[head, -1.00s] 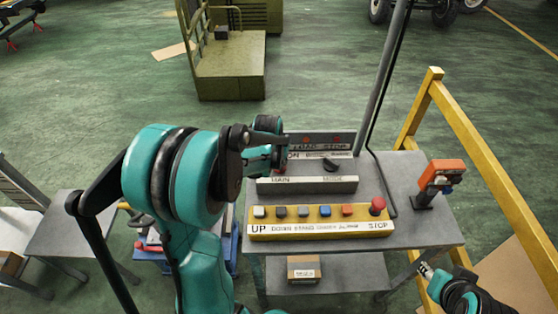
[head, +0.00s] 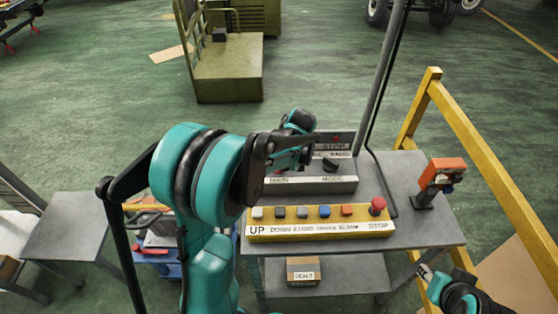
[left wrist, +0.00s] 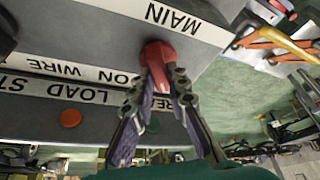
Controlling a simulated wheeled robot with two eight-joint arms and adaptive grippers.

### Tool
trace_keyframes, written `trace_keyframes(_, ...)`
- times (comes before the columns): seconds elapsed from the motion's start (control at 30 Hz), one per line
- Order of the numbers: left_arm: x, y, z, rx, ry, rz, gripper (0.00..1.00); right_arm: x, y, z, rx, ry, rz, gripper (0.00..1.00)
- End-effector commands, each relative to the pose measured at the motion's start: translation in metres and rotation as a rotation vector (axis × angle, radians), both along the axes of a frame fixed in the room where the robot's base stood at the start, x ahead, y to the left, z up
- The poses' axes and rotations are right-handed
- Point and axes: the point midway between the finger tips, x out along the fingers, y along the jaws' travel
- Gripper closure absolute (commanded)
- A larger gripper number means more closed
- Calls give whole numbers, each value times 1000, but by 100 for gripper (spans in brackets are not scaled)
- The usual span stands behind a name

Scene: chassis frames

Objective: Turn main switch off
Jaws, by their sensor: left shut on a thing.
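The red main switch (left wrist: 157,55) sits on the grey panel beside the MAIN label (left wrist: 172,18) in the left wrist view. My left gripper (left wrist: 164,78) is shut on its knob, with one finger on each side. In the head view my left gripper (head: 290,158) is over the left part of the grey control panel (head: 320,186) and hides the switch. My right gripper (head: 432,278) is at the lower right, away from the panel; its fingers are too small to read.
A black mode knob (head: 331,165) is right of the left gripper. A yellow button box (head: 320,232) with several buttons and a red stop button (head: 377,205) lies in front. An orange device (head: 441,174) stands at the right, near a yellow rail (head: 470,135).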

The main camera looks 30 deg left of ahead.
Motion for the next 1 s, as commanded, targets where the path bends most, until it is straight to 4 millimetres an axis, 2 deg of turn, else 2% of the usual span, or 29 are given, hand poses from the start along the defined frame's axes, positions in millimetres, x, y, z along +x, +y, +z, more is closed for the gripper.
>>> trace_keyframes(0.4,1,-1,-1,-2,2,196,100,0,0,-3,0,0,0,64)
trace_keyframes(0.97,1,-1,-1,-3,1,226,100,0,0,-3,0,0,0,64)
trace_keyframes(1.0,1,-1,-1,-3,1,226,80,0,0,-3,0,0,0,64)
